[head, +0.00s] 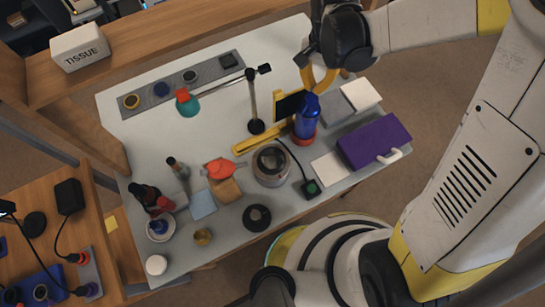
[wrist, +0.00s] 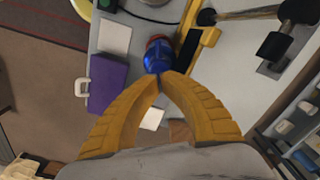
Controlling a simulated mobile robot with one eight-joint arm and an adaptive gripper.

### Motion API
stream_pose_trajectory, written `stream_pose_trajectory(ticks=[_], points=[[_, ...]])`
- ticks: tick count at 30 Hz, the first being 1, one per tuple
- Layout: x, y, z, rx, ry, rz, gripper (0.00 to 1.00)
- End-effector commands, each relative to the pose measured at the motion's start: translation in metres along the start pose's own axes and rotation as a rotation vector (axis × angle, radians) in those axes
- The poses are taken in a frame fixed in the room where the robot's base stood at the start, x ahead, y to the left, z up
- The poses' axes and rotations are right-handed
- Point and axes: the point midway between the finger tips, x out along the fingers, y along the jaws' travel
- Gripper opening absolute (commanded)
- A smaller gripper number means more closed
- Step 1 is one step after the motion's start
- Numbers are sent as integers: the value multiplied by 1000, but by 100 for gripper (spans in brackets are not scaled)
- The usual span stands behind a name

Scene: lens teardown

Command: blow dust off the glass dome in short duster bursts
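The duster is most likely the blue bottle (head: 306,118) with a red lower part, upright near the table's back right; it also shows in the wrist view (wrist: 157,58). My gripper (head: 316,84) is above it, fingers pointing down. In the wrist view my yellow fingertips (wrist: 160,76) come close together at the bottle's narrow top and seem to pinch it. The glass dome is most likely the round, clear-sided thing (head: 272,163) at the table's middle, left of and in front of the bottle. Dust on it is too small to tell.
A yellow stand (head: 262,138) with a dark screen is left of the bottle, and a black post lamp (head: 252,100) stands beyond it. A purple box (head: 374,141) and white pads are to the right. A cabled button box (head: 311,188) and a black ring (head: 257,217) lie in front.

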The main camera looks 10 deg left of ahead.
Motion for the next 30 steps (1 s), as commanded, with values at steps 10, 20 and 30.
stream_pose_trajectory(ticks=[10,20,30], points=[[3,0,0,0,0,0,0],[17,0,0,0,0,0,0],[30,0,0,0,0,0,0]])
